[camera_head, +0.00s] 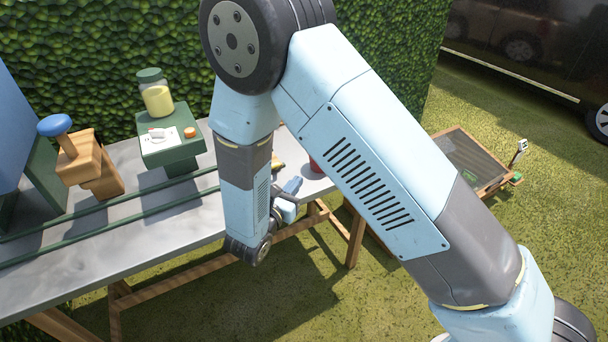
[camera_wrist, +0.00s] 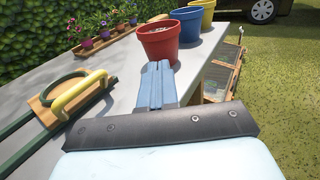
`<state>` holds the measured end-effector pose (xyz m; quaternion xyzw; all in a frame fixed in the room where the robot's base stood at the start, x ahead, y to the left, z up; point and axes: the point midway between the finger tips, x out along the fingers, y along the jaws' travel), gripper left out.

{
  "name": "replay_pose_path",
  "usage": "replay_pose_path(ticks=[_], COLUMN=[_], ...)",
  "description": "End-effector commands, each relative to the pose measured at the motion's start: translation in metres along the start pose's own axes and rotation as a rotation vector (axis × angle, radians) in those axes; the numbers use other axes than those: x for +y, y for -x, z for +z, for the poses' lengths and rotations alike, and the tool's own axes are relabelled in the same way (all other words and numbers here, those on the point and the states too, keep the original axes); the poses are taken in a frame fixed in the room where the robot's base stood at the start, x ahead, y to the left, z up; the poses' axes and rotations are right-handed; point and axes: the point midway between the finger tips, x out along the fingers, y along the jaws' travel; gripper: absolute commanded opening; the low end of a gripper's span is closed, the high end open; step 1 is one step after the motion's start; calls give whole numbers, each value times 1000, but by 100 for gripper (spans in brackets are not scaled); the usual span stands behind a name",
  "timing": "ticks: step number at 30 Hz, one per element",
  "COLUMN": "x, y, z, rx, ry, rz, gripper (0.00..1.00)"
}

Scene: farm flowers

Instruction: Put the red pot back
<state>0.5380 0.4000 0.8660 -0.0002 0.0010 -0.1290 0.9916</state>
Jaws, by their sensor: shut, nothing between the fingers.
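The red pot (camera_wrist: 158,45) stands upright on the grey table (camera_wrist: 205,68), near its right edge, in the wrist view. In the head view only a sliver of the red pot (camera_head: 315,166) shows beside my arm. My gripper (camera_wrist: 157,68) is shut and empty, its fingers pointing at the pot from the near side. In the head view my gripper (camera_head: 293,186) is partly hidden by my arm. A blue pot (camera_wrist: 186,24) and a yellow pot (camera_wrist: 207,12) stand in a row behind the red one.
A wooden tray of small flowers (camera_wrist: 104,38) lies at the back left. A wooden piece with a yellow handle (camera_wrist: 79,94) is left of my gripper. A green stand (camera_head: 172,150) bears a jar (camera_head: 157,96). A wooden frame (camera_head: 467,158) is on the grass.

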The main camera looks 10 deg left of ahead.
Motion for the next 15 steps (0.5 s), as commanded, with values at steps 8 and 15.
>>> replay_pose_path(ticks=[8, 15], x=[0, -1], y=[36, 43], z=[0, 0], rx=[0, -1], ry=[0, 0], rz=[0, -3], gripper=[0, 0])
